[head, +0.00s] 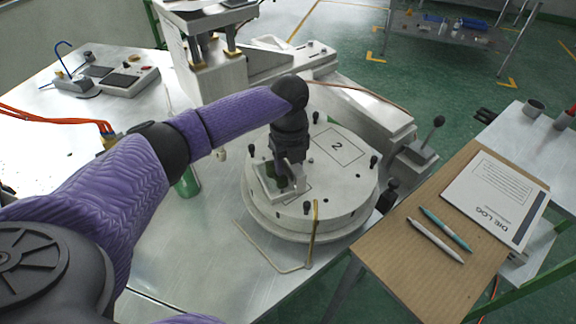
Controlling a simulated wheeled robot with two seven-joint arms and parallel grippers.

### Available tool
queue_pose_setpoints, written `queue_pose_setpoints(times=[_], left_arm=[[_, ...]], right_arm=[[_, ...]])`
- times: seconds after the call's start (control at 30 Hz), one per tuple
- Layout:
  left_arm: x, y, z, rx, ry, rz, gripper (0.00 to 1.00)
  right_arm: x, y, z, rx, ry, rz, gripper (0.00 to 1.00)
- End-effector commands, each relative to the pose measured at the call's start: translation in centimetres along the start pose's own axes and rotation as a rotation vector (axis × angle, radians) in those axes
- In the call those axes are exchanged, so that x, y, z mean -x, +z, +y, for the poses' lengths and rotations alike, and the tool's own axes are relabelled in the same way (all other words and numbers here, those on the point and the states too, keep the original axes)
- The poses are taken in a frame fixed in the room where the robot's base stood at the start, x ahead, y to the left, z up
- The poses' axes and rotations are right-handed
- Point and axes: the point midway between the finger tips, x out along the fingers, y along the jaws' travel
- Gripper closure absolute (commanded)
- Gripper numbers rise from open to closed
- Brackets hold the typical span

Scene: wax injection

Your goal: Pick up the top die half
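The round metal disc (345,185) of the wax machine stands on the steel table, with several black knobs and the number 2 marked on it. A small square metal die piece (268,196) lies on the disc's left front part. I cannot tell where its top half ends and the lower part begins. My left gripper (288,184) points down at the die piece, its fingers over or against it. The gripper hides part of the piece, and I cannot tell whether the fingers grip it. My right gripper is not in view.
A grey machine arm (365,118) and column stand behind the disc. A bent tan rod (314,235) is at its front. A green can (187,183) stands left, partly behind my arm. At right, a wooden board (385,262) holds a die log (497,198) and two pens.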

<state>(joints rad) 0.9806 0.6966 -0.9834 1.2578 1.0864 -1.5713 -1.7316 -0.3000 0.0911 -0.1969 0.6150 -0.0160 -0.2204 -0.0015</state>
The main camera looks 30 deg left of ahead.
Motion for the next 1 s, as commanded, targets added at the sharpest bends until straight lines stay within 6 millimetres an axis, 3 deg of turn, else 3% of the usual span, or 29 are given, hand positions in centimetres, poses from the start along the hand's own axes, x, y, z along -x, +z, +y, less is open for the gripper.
queue_pose_setpoints(times=[0.03, 0.2, 1.0], left_arm=[[-0.07, -0.04, -0.02, -0.001, 0.000, 0.001, 0.67], [-0.07, -0.03, 0.01, 0.000, 0.001, 0.001, 1.00], [-0.07, -0.01, 0.04, 0.000, 0.002, 0.000, 1.00]], right_arm=[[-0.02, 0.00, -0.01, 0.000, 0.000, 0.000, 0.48], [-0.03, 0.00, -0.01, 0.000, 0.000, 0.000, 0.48], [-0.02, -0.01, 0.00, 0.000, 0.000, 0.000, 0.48]])
